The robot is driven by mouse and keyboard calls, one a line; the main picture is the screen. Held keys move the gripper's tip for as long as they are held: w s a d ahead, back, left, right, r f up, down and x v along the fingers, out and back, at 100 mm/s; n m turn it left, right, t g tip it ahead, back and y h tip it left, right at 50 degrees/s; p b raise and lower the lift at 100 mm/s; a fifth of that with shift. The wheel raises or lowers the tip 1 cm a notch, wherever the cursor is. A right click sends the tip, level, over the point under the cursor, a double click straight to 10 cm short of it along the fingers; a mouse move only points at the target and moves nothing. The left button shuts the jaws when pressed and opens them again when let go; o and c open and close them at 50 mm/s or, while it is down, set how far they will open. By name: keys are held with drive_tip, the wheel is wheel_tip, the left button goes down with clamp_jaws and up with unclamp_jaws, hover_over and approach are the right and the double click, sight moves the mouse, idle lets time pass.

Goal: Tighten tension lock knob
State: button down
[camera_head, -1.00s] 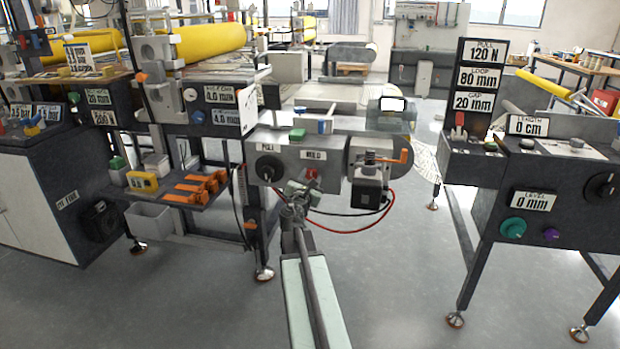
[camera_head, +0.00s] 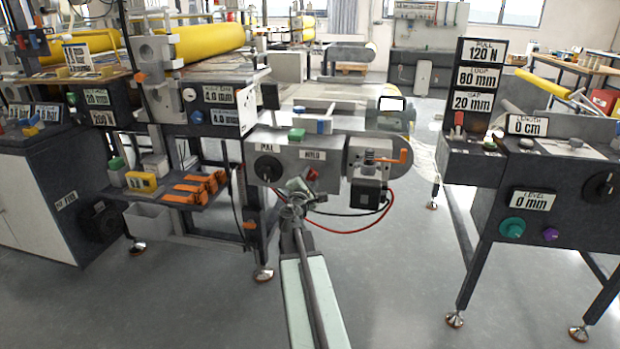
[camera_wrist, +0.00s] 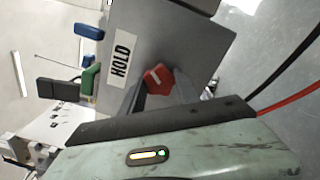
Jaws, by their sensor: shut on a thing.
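The red lock knob (camera_wrist: 158,78) sits on the grey panel beside the HOLD label (camera_wrist: 121,55) in the wrist view. My gripper's dark fingers reach to both sides of it and are shut on it. In the head view, the red knob (camera_head: 312,174) shows partly behind my gripper (camera_head: 303,186), below the HOLD label on the grey tension unit (camera_head: 330,150). My gripper looks tilted there. The knob's lower part is hidden by the fingers.
A black dial (camera_head: 267,168) marked PULL is left of my gripper. A black block (camera_head: 368,194) with red and black cables is at right. Orange clamps (camera_head: 196,188) lie on a shelf at left. A control stand (camera_head: 520,185) is at right, with open floor between.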

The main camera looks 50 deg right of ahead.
drive_tip(key=m, duration=0.5)
drive_tip(key=shift+w+a, duration=0.1)
drive_tip(key=shift+a, duration=0.05)
drive_tip(key=shift+m, duration=2.5)
drive_tip(key=c, duration=0.9)
unclamp_jaws()
